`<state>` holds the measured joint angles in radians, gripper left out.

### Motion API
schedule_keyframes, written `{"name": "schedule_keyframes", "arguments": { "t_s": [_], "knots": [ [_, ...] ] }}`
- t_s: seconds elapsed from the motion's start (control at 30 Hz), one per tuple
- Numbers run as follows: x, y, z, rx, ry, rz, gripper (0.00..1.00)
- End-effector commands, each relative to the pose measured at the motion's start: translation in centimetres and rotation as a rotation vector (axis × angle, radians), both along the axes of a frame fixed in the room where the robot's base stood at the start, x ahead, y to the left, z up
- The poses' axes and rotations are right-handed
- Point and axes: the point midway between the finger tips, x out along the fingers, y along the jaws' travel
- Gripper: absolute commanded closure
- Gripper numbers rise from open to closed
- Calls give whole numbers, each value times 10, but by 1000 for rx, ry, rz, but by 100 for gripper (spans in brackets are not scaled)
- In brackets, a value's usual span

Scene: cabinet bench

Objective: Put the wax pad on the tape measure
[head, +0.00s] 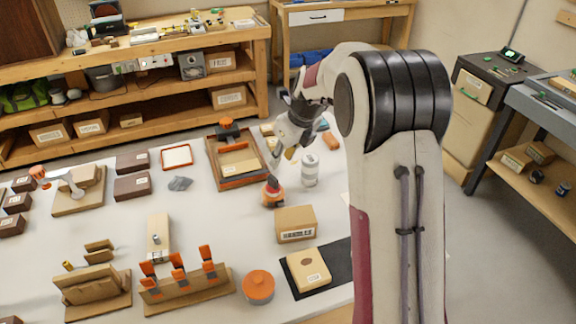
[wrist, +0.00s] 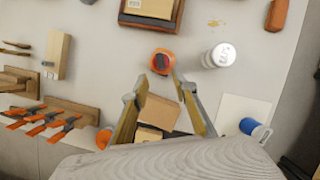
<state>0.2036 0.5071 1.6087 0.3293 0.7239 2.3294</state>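The orange and dark tape measure (head: 272,192) stands on the white bench top, left of the white cylinder. It also shows in the wrist view (wrist: 161,62), just beyond my fingertips. My gripper (head: 290,153) is above the bench, behind and a little right of the tape measure. In the wrist view my gripper (wrist: 162,78) has its two tan fingers apart, with nothing visible held between them. I cannot tell for certain which thing is the wax pad; a small orange-brown block (head: 331,140) lies behind my gripper and shows in the wrist view (wrist: 277,14).
A white cylinder (head: 310,170) stands close right of the tape measure. A cardboard box (head: 296,224) and a tan block (head: 308,270) on a dark mat are nearer. A wooden tray (head: 238,182) lies behind left. An orange round tin (head: 258,287) and clamp rack (head: 188,288) stand at front.

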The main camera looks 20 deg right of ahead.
Motion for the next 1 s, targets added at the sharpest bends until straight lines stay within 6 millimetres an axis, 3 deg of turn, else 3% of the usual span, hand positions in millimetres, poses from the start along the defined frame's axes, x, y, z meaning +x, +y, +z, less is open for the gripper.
{"name": "schedule_keyframes", "arguments": {
  "t_s": [0.17, 0.37, 0.7, 1.0],
  "knots": [
    [-6, 3, 8, -19, -9, 43, 72],
    [-26, 12, 32, -86, -40, 197, 72],
    [-86, 33, 83, -272, -109, 611, 72],
    [-145, 49, 116, -445, -165, 981, 72]
  ]
}}
